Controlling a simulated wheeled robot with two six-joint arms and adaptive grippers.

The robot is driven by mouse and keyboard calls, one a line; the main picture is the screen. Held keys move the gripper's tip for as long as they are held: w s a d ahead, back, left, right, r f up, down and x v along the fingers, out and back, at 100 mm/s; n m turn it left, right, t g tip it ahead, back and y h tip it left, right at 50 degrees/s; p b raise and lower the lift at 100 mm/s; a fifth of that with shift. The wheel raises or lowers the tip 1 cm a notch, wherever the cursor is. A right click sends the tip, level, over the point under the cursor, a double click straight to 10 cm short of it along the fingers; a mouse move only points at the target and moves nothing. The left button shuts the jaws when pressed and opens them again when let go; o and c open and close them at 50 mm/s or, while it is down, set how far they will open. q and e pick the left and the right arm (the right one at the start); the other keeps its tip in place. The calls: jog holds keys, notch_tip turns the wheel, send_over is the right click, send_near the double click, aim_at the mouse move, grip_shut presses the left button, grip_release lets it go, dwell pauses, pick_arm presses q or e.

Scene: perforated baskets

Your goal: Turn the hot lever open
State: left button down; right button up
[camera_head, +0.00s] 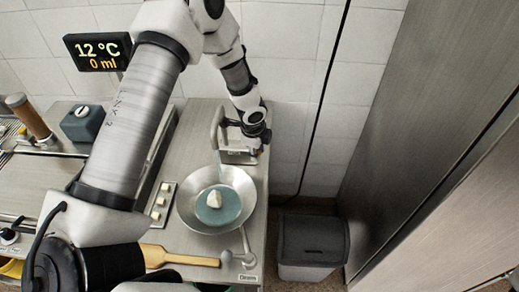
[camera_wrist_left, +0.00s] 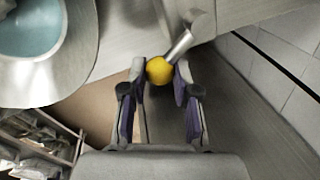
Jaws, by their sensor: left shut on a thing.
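A metal faucet (camera_head: 217,130) stands at the back right of the counter, its spout over a wide metal pan (camera_head: 184,208). My left gripper (camera_head: 256,143) is beside the faucet, on its right. In the left wrist view, my left gripper (camera_wrist_left: 160,82) has its two purple-lined fingers on either side of a yellow knob (camera_wrist_left: 159,70) at the end of a short metal lever (camera_wrist_left: 190,38). It is shut on this lever's knob. I cannot read any hot mark on the lever. My right gripper is not in view.
The pan holds bluish water and a white lump (camera_head: 215,199). A display (camera_head: 98,50) reads 12 °C and 0 ml. A wooden utensil (camera_head: 180,258) and a small lever (camera_head: 247,245) by a drain label lie in front. A grey bin (camera_head: 312,240) stands right of the counter.

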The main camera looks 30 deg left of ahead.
pick_arm(q)
jog(key=shift+w+a+r, duration=0.1)
jog(key=shift+w+r, duration=0.15)
jog(key=shift+w, duration=0.05)
jog(key=c, duration=0.9)
grip_release()
jog(key=shift+c, duration=0.2)
jog(key=shift+o, duration=0.4)
jog(key=shift+s+a+f, duration=0.15)
jog(key=shift+a+f, duration=0.05)
jog(key=shift+a, duration=0.1)
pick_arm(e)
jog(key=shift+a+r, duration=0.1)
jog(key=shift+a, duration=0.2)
pick_arm(q)
jog(key=shift+d, duration=0.25)
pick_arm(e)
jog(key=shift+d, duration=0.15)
